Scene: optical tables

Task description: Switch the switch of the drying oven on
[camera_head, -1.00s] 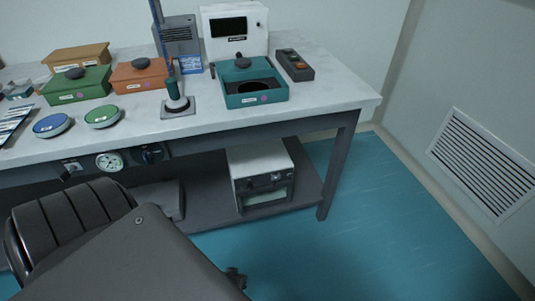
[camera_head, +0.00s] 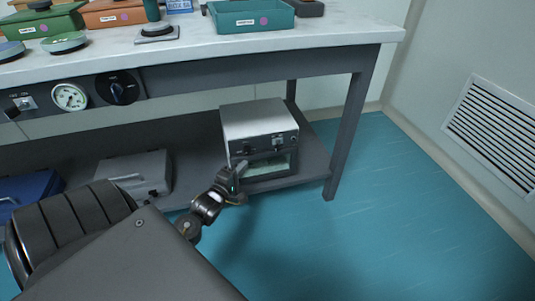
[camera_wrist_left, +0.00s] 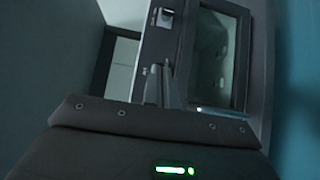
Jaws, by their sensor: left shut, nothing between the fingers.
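The drying oven (camera_head: 258,120) is a pale box with a dark front panel and a glass window, on the lower shelf under the table. Its switch (camera_head: 278,141) sits on the right part of the panel and shows near the top of the wrist view (camera_wrist_left: 165,17). A dark knob (camera_head: 246,149) sits on the panel's left part. My left gripper (camera_head: 241,168) is shut and empty, in front of the oven's lower left front. In the wrist view its fingers (camera_wrist_left: 168,88) overlap the panel, apart from the switch. Contact with the panel cannot be told. My right gripper is out of view.
The table edge (camera_head: 240,53) overhangs the oven, and a table leg (camera_head: 350,135) stands to its right. A grey case (camera_head: 135,172) and a blue box (camera_head: 25,190) lie left on the lower shelf. The blue floor at right is clear.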

